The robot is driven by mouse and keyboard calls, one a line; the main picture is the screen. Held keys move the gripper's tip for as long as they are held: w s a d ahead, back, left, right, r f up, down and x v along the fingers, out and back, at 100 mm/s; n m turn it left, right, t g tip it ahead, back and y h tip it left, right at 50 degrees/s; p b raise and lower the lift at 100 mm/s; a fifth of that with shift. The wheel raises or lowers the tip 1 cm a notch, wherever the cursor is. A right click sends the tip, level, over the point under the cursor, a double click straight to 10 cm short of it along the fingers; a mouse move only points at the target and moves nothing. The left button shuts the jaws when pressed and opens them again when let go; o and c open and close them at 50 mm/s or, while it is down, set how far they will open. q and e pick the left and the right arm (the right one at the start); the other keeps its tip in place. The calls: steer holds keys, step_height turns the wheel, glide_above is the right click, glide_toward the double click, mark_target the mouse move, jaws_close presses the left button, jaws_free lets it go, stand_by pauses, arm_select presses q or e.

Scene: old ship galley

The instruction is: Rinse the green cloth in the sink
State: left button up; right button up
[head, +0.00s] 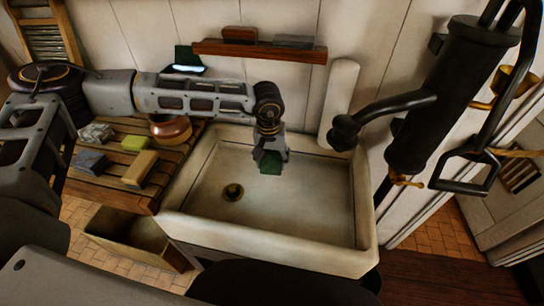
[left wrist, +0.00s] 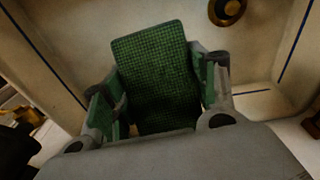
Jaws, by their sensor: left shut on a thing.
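The sink (head: 315,205) is a pale, rectangular basin with a dark drain, which also shows in the left wrist view (left wrist: 228,10). My left gripper (head: 270,160) hangs over the back part of the basin, pointing down. It is shut on the green cloth (head: 270,167). In the left wrist view the checked green cloth (left wrist: 158,70) sits between the two fingers and sticks out past them toward the basin. Whether the cloth touches the basin floor I cannot tell. My right gripper is not in view.
A slatted wooden board (head: 112,172) left of the sink holds a copper-coloured pot (head: 171,130), a yellow-green sponge (head: 140,147) and several blocks. A black pump (head: 436,100) with a spout stands right of the sink. A wall shelf (head: 260,51) hangs behind. An open box (head: 130,235) is below the board.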

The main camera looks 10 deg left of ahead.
arm_select(q)
steer(key=shift+f+b, duration=0.5)
steer(key=shift+f, duration=0.9)
step_height(320, 180, down, 10)
steer(key=b, duration=0.8)
steer(key=shift+f+b, duration=0.2)
steer(key=shift+b, duration=0.2)
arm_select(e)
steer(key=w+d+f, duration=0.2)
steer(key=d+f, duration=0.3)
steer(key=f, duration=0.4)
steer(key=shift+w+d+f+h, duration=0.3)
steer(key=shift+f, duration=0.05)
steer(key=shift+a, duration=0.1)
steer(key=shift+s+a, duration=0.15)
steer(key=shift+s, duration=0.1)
arm_select(q)
steer(key=shift+r, duration=0.15)
